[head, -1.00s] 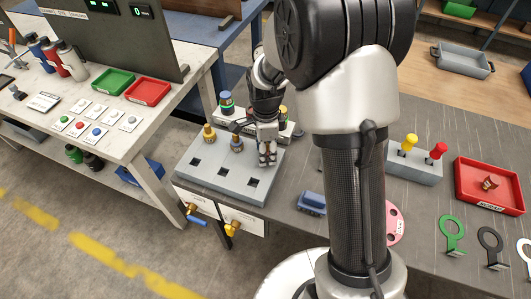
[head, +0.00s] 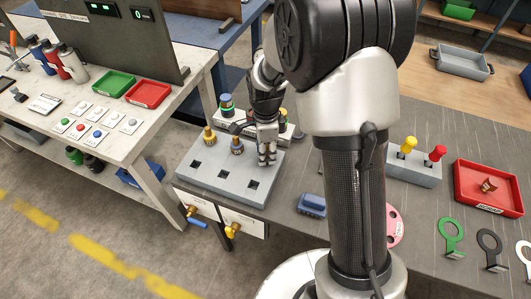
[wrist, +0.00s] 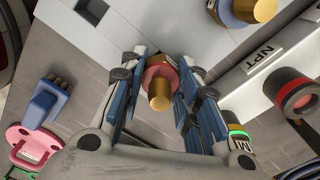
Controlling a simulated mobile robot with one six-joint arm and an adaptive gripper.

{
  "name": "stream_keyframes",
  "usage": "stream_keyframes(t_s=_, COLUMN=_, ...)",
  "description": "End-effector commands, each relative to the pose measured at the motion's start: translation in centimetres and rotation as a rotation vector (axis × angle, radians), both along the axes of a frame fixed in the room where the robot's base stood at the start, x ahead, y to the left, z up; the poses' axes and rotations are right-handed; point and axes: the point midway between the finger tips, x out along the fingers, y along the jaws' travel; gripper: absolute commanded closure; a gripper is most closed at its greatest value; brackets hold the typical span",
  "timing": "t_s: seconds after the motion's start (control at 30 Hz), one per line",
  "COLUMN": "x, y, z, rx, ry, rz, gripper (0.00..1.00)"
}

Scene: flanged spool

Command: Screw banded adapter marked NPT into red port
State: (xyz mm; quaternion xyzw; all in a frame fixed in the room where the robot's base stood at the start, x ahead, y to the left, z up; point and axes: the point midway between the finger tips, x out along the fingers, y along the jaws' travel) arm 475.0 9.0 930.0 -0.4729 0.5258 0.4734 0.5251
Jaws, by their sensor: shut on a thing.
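My gripper (wrist: 158,92) is shut on a brass adapter (wrist: 160,98) with a reddish band, between its blue-grey finger pads. In the head view my gripper (head: 267,158) is low over the right part of a grey block (head: 222,182) with square holes. The fingers hide the adapter there, and I cannot tell whether it is clear of the block. A second brass adapter (wrist: 236,8) with a blue band stands in the block. A port with a red ring (wrist: 296,96) is at the right of the wrist view, beside an NPT label (wrist: 263,53).
A green-ringed port (wrist: 238,135) has a label marked M. Another adapter (head: 209,136) stands at the block's back left. A blue brush (head: 311,205) lies right of the block. A grey stand with yellow and red knobs (head: 414,168) and a red tray (head: 488,205) are farther right.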

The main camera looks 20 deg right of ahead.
Motion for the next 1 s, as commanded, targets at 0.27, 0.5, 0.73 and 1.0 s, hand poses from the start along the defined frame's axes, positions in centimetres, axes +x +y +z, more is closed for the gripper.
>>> stream_keyframes(t_s=0.27, x=0.1, y=0.0, z=2.7, rx=0.000, ry=-0.002, rz=0.000, gripper=0.99)
stream_keyframes(t_s=0.5, x=0.1, y=0.0, z=4.4, rx=0.000, ry=-0.003, rz=0.000, gripper=0.99)
stream_keyframes(t_s=0.73, x=0.1, y=0.0, z=4.5, rx=0.000, ry=-0.002, rz=0.000, gripper=0.99)
stream_keyframes(t_s=1.0, x=-0.2, y=-0.1, z=4.5, rx=0.000, ry=-0.002, rz=0.110, gripper=0.99)
